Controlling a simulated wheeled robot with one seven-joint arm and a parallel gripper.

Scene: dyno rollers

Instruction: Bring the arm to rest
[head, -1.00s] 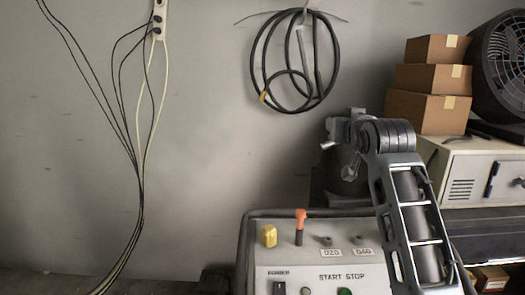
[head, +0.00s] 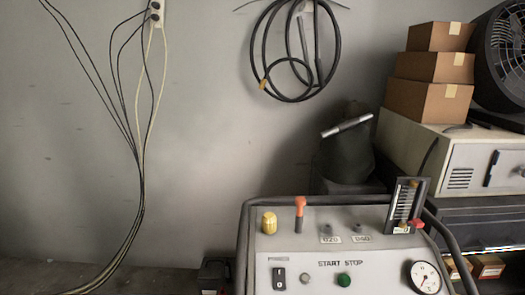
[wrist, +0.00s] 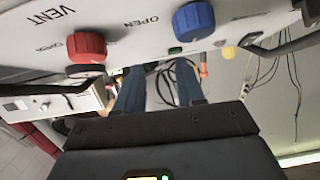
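My arm and gripper are out of the head view. In the wrist view my gripper (wrist: 158,70) shows as two bluish fingers standing apart, with a gap and nothing held between them. The wrist view is roughly upside down. A grey panel with a red knob (wrist: 86,46) marked VENT and a blue knob (wrist: 194,20) marked OPEN fills its upper part. The fingertips show just below the panel's edge in the picture; whether they touch it I cannot tell.
The control console (head: 300,245) stands low in the head view, with a yellow knob (head: 269,222), an orange-tipped lever (head: 300,210) and a round gauge (head: 424,277). Cardboard boxes (head: 432,103) and a black fan (head: 503,60) are at right. Cables (head: 141,150) hang at left.

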